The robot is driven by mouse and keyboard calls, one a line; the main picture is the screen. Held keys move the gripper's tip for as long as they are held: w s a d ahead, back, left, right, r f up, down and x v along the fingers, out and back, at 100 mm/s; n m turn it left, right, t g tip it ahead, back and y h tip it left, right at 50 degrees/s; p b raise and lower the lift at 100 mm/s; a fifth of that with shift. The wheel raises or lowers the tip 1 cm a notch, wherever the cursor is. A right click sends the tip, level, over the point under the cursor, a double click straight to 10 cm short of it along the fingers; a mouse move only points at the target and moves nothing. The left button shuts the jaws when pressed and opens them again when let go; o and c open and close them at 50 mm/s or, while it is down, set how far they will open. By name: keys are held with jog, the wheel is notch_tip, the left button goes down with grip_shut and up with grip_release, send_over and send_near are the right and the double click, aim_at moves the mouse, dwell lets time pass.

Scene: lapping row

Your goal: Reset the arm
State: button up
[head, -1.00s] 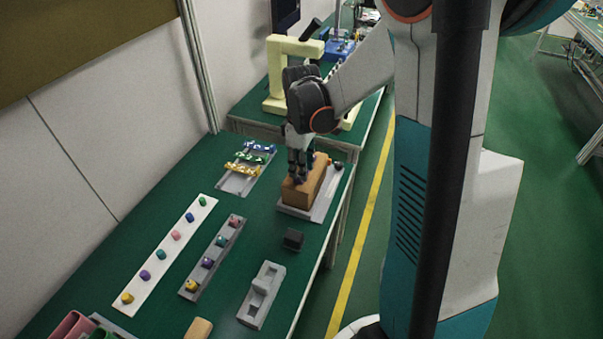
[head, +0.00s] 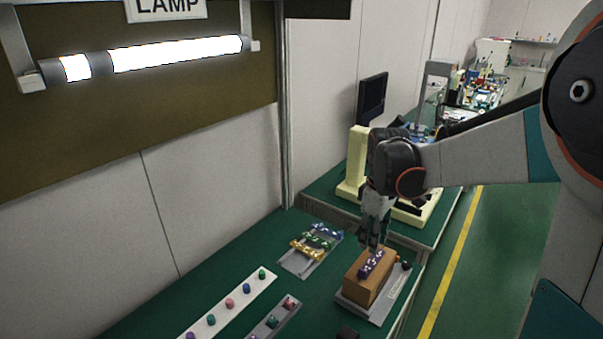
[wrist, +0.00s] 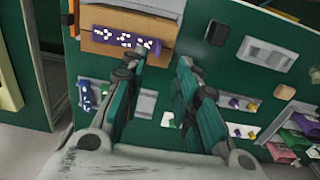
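My gripper (head: 373,248) hangs from the arm with its fingers just over the far end of a brown block (head: 365,283). In the wrist view my gripper (wrist: 160,62) has its two fingers spread, with nothing held between them. A purple piece with white marks (head: 371,263) lies on top of the block. It also shows in the wrist view (wrist: 122,41), beside the left fingertip. I cannot tell whether a finger touches it. The block stands on a grey base plate (head: 376,311).
A grey rack (head: 296,268) with yellow, green and blue pieces stands left of the block. A white strip (head: 231,307) with coloured knobs lies nearer. A cream frame (head: 352,168) stands behind the gripper. A lit lamp (head: 175,53) hangs on the wall.

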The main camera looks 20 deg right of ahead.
jog(key=s+a+r+m+t, duration=0.3)
jog(key=s+a+r+m, duration=0.1)
jog(key=s+a+r, duration=0.25)
jog(key=s+a+m+t, duration=0.3)
jog(key=s+a+t, duration=0.1)
jog(key=s, duration=0.5)
jog(key=shift+s+a+f+m, duration=0.15)
jog(key=shift+s+a+m, duration=0.15)
jog(key=shift+a, duration=0.6)
